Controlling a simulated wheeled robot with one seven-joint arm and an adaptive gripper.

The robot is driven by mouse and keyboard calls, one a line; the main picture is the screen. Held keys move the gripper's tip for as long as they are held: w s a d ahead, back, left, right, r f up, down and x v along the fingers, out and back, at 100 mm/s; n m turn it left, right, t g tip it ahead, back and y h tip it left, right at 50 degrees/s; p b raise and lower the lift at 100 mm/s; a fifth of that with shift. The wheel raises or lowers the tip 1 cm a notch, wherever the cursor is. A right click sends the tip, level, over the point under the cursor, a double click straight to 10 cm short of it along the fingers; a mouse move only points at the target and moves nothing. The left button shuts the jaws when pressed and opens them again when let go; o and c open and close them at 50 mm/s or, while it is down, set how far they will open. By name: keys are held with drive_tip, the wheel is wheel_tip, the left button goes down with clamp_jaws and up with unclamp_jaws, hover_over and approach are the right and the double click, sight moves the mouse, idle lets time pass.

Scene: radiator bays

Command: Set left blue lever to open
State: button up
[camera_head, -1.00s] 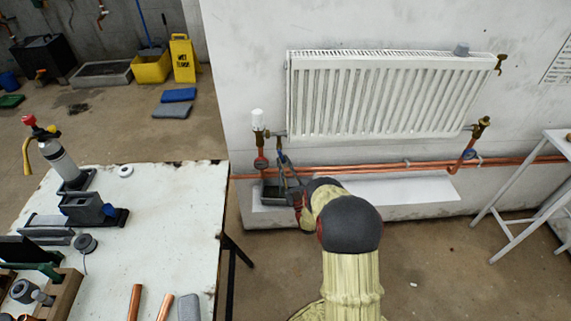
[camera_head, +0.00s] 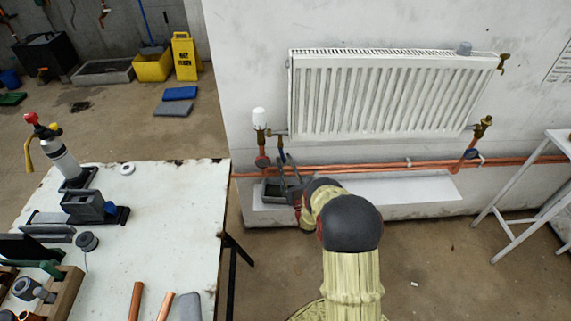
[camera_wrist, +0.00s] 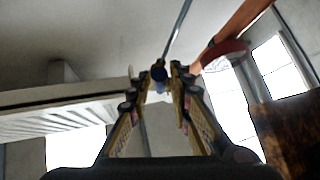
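The left blue lever (camera_head: 281,157) is on the copper pipework below the left end of the radiator, beside a red handwheel (camera_head: 262,161). My gripper (camera_head: 290,172) is low at the wall, just right of and below the lever. In the wrist view my gripper (camera_wrist: 162,77) has its two fingers apart, pointing up at the pipework. A small dark blue round end (camera_wrist: 158,73), apparently the lever, shows between the fingertips. Contact cannot be made out. My forearm hides part of the pipe run in the head view.
The white radiator (camera_head: 390,95) hangs above, with a white valve head (camera_head: 259,118) at its left. Another blue handle (camera_head: 470,154) is at the right. A worktable (camera_head: 170,215) stands left, a white-framed stand (camera_head: 515,220) right.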

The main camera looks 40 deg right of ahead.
drive_tip(key=shift+s, duration=0.1)
drive_tip(key=v, duration=1.2)
idle(0.4)
